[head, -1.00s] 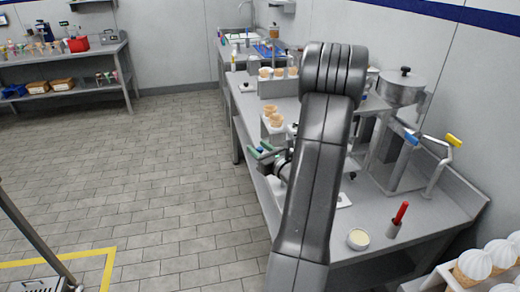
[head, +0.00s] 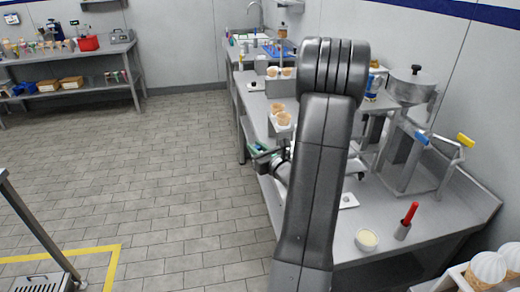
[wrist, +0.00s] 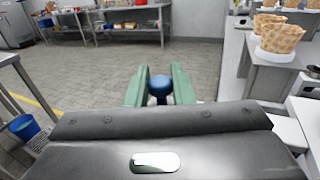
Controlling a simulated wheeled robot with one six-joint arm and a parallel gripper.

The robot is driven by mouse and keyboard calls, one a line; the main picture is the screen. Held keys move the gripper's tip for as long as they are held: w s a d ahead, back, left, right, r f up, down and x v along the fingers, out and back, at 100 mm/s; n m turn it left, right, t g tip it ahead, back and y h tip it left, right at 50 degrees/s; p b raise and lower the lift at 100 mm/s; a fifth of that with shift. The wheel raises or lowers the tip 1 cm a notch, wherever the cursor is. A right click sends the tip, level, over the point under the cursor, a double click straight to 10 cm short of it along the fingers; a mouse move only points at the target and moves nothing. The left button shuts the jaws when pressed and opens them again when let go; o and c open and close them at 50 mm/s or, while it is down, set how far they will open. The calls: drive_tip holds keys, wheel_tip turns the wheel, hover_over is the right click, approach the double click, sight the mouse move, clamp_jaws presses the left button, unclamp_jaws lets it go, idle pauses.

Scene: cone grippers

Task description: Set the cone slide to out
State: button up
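A blue round knob (wrist: 160,85) sits between the two green fingers of my gripper (wrist: 160,88) in the wrist view. What the knob is fixed to is hidden below by my own wrist housing. In the head view my gripper (head: 261,150) is at the left edge of the steel counter, partly hidden by my arm. A holder with waffle cones (head: 281,116) stands just beyond it; the cones also show at upper right in the wrist view (wrist: 277,36).
The steel counter (head: 425,215) runs along the right wall, with a white cup (head: 367,240), a red-handled tool (head: 409,214) and a machine with blue and yellow handles (head: 440,145). The tiled floor (head: 170,180) to the left is clear. A shelf table (head: 75,95) stands far back.

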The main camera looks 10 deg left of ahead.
drive_tip(key=o, duration=0.4)
drive_tip(key=shift+s+a, duration=0.15)
drive_tip(key=shift+a, duration=0.1)
drive_tip(key=shift+c, duration=0.2)
drive_tip(key=shift+d, duration=0.1)
drive_tip(key=shift+s+d, duration=0.25)
drive_tip(key=shift+d, duration=0.05)
drive_tip(key=b+v, duration=0.2)
drive_tip(key=v, duration=1.1)
drive_tip(key=shift+a, duration=0.15)
